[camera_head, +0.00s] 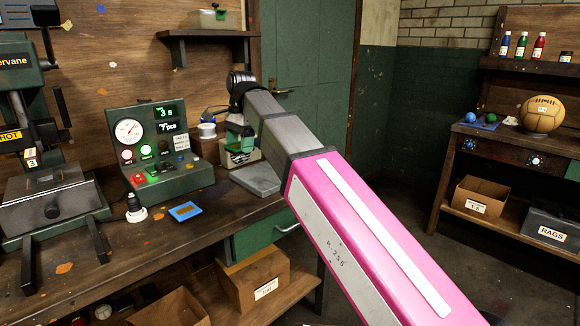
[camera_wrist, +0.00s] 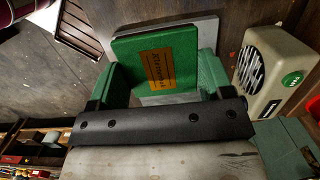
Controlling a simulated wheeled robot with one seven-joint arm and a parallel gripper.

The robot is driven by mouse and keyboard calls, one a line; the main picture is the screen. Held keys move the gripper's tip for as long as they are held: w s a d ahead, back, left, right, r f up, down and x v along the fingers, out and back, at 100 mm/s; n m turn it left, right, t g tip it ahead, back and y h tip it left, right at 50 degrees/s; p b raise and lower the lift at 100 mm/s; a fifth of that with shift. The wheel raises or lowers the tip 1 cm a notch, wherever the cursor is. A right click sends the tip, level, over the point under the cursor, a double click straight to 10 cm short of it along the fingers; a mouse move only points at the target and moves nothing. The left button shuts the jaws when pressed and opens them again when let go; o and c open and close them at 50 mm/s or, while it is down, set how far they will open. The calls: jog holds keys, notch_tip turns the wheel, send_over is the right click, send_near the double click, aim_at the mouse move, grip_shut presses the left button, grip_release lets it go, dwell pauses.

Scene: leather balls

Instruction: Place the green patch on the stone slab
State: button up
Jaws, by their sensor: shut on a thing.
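The green patch is a flat green square with an orange printed label (camera_wrist: 156,69) in the wrist view. My gripper (camera_wrist: 163,82), with green fingers and a dark crossbar, is shut on it, one finger at each side. The grey stone slab (camera_wrist: 207,29) shows behind and around the patch, past its top and right edges. In the head view the slab (camera_head: 258,179) lies at the right end of the workbench, with my gripper (camera_head: 240,149) at its far left side. I cannot tell whether the patch touches the slab.
A beige device with a round grille (camera_wrist: 268,66) stands close to the right of my gripper. A green instrument console (camera_head: 158,155) and a blue patch with an orange label (camera_head: 185,211) are on the workbench to the left. A leather ball (camera_head: 542,114) sits on the far right bench.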

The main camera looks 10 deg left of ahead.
send_over(270, 172)
notch_tip(270, 172, down, 7)
jog(key=shift+w+r, duration=0.1)
jog(key=shift+d+f, duration=0.1)
jog(key=shift+f, duration=1.95)
jog(key=o, duration=0.5)
jog(key=shift+f, duration=0.15)
jog(key=o, duration=0.4)
jog(key=r, duration=0.8)
jog(key=w+d+r, duration=0.1)
jog(key=r, duration=0.3)
jog(key=shift+r, duration=0.15)
